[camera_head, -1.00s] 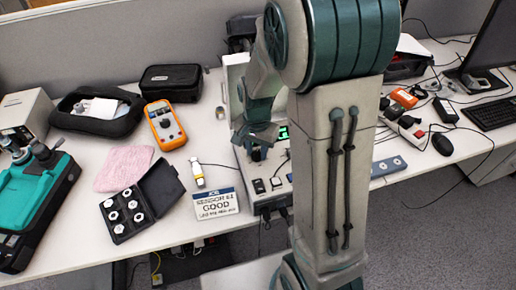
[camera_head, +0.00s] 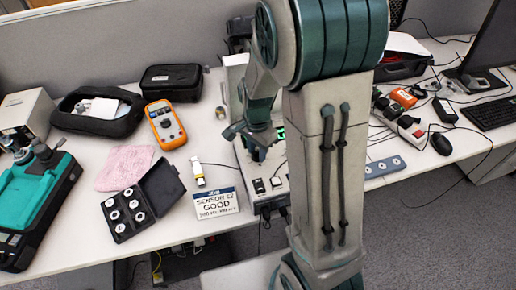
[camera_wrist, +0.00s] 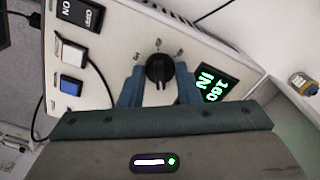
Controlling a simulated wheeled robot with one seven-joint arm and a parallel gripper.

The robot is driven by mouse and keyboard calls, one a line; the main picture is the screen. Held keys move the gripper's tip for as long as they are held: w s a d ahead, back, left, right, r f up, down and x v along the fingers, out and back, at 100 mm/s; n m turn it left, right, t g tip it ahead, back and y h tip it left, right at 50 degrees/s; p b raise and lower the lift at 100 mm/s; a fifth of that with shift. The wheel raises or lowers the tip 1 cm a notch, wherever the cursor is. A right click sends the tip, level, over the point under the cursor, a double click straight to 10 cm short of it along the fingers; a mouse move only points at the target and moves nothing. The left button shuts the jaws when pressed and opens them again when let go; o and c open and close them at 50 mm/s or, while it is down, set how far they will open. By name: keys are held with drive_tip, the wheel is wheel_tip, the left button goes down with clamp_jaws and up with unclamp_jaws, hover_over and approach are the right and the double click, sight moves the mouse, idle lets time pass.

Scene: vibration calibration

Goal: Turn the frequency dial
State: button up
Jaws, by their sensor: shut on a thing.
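The frequency dial (camera_wrist: 159,68) is a black knob on the pale panel of a control box (camera_wrist: 118,50) in the wrist view. My gripper (camera_wrist: 160,88) has one blue-grey finger on each side of the dial and is shut on it. A green lit display (camera_wrist: 214,84) beside the dial reads what looks like 160. In the head view, my gripper (camera_head: 255,150) is at the box's front panel (camera_head: 262,187), and my arm hides much of the box and the dial.
The panel also has an ON/OFF rocker switch (camera_wrist: 80,14), a white button (camera_wrist: 72,54) and a blue button (camera_wrist: 71,85). A sign (camera_head: 216,203), an orange multimeter (camera_head: 165,125) and a black case of parts (camera_head: 140,200) lie to the left.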

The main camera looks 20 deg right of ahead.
sight(257, 152)
drive_tip(key=o, duration=1)
drive_tip(key=shift+r, duration=0.1)
wheel_tip(257, 152, up, 14)
drive_tip(key=shift+f+p, duration=0.15)
drive_tip(key=shift+p, duration=0.25)
drive_tip(key=s+n+t, duration=0.1)
drive_tip(key=s+n, duration=0.3)
drive_tip(key=s+r+n+t, duration=0.1)
drive_tip(key=s+n, duration=0.3)
drive_tip(key=s, duration=0.1)
drive_tip(key=s+r+n+p, duration=0.1)
drive_tip(key=s+n, duration=0.2)
drive_tip(key=s, duration=0.2)
drive_tip(key=shift+r+n+t, duration=0.1)
drive_tip(key=shift+n+t, duration=0.3)
